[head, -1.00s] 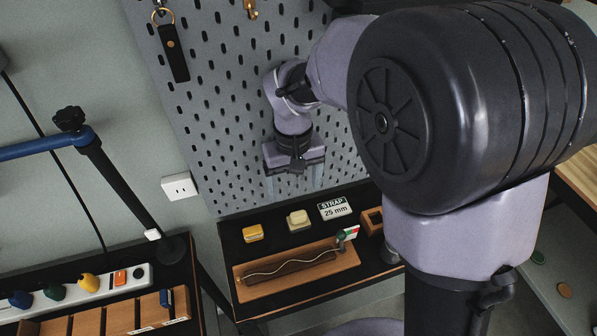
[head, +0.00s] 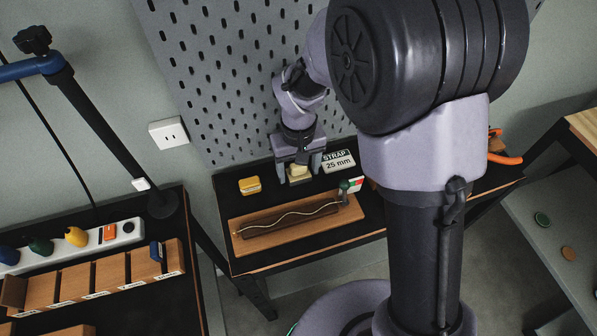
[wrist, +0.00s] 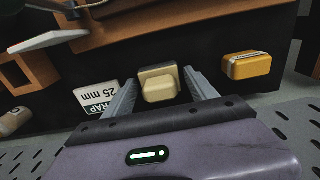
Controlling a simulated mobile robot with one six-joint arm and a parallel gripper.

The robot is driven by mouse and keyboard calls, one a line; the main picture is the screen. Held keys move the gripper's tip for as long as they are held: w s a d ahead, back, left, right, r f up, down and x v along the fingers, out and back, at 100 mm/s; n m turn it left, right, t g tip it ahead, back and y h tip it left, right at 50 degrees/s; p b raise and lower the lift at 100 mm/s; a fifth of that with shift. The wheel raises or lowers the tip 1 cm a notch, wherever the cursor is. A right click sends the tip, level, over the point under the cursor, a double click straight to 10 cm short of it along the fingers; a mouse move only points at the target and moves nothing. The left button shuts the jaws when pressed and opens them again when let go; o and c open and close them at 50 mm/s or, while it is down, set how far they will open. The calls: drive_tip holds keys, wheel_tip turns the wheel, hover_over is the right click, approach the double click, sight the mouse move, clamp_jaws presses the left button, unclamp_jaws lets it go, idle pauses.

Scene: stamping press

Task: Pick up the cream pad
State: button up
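The cream pad (wrist: 160,86) is a small block with a raised top, lying on the black shelf. In the head view the cream pad (head: 299,171) shows just under my gripper (head: 299,169), between its fingers. In the wrist view my gripper (wrist: 161,92) is open, with one finger on each side of the pad. A gap shows on both sides, so the fingers do not look closed on it. Whether the fingertips touch the shelf is hard to tell.
A yellow pad (head: 250,185) lies left of the cream pad. A "STRAP 25 mm" sign (head: 338,161) stands close on its right. A wooden tray (head: 290,222) with a pale cord lies in front. The pegboard (head: 230,70) rises behind.

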sight(300, 167)
drive_tip(key=c, duration=1)
drive_tip(key=r+p, duration=0.1)
drive_tip(key=r, duration=0.1)
drive_tip(key=r+p, duration=0.1)
drive_tip(key=r, duration=0.2)
drive_tip(key=s+r+p, duration=0.1)
drive_tip(key=r+p, duration=0.1)
drive_tip(key=shift+d+r, duration=0.15)
drive_tip(key=shift+r, duration=0.05)
drive_tip(key=shift+c, duration=0.2)
drive_tip(key=s+d+b, duration=0.1)
drive_tip(key=s, duration=0.4)
drive_tip(key=s+d+f+b, duration=0.1)
drive_tip(key=s+d, duration=0.1)
drive_tip(key=s, duration=0.4)
drive_tip(key=s+d+b, duration=0.1)
drive_tip(key=s, duration=0.4)
drive_tip(key=shift+s+d+f, duration=0.2)
drive_tip(key=shift+s+d, duration=0.05)
drive_tip(key=shift+d, duration=0.15)
drive_tip(key=shift+s+d+r+b, duration=0.15)
drive_tip(key=shift+s+b, duration=0.4)
drive_tip(key=shift+b, duration=0.6)
drive_tip(key=shift+s+d+r, duration=0.1)
drive_tip(key=shift+s+r, duration=0.25)
drive_tip(key=shift+r, duration=0.05)
